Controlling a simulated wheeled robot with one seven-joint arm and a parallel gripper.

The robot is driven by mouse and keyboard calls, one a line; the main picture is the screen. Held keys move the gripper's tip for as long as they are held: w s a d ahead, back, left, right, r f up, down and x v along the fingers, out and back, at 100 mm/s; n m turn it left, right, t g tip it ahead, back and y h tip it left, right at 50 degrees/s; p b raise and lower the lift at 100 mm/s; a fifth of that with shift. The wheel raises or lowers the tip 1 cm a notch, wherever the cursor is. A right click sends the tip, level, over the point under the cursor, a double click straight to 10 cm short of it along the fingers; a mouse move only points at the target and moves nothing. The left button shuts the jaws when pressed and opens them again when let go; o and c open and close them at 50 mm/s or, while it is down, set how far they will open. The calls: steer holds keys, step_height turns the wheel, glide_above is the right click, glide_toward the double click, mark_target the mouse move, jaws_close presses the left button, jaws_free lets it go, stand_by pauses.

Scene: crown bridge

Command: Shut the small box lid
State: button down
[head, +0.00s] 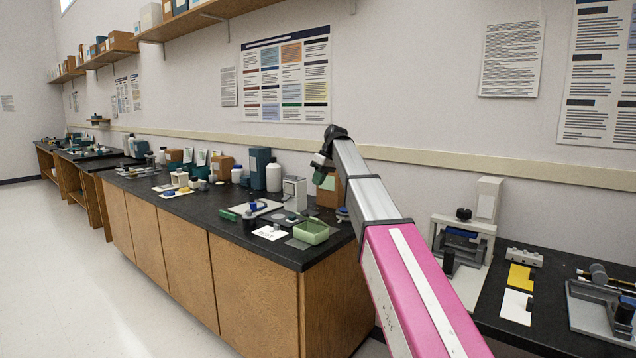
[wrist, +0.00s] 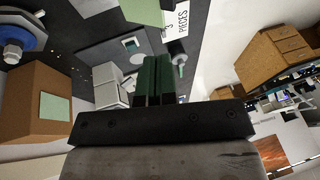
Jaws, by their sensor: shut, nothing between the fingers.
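My gripper (head: 320,172) is above the back right part of the black bench, at the end of my raised arm. In the wrist view its two dark green fingers (wrist: 152,78) are together, with nothing between them. A small pale green box (head: 311,232) stands at the bench's front right corner, its open top showing; I cannot tell whether its lid is attached. It is in front of and below my gripper, apart from it. A brown box with a pale green label (wrist: 38,105) is at left in the wrist view; my gripper and arm partly hide it in the head view.
A grey-white device (head: 294,194) stands behind the green box; a white card (head: 270,232) lies to its left. Bottles, including a white one (head: 273,177), and a dark blue box (head: 259,167) stand along the wall. A second bench with instruments (head: 465,235) is at right.

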glide_toward(304, 215)
steer(key=f, duration=0.1)
steer(key=w+a+f, duration=0.1)
steer(key=f, duration=0.1)
steer(key=w+f, duration=0.1)
steer(key=shift+w+a+f, duration=0.2)
steer(key=shift+a, duration=0.1)
steer(key=shift+s+a+f, duration=0.3)
steer(key=shift+a+f, duration=0.05)
steer(key=shift+f, duration=0.35)
steer(key=shift+s, duration=0.1)
steer(key=shift+s+a+f+t+h, duration=0.6)
steer(key=shift+s+f+t, duration=0.1)
steer(key=f+t+h, duration=0.1)
steer(key=s+a+f+t+h, duration=0.1)
steer(key=f+n+t, duration=0.1)
steer(key=shift+s+a+f+h, duration=0.25)
steer(key=shift+s+h, duration=0.1)
steer(key=shift+h, duration=0.05)
steer(key=shift+a+f, duration=0.15)
steer(key=shift+f, duration=0.45)
steer(key=shift+r, duration=0.2)
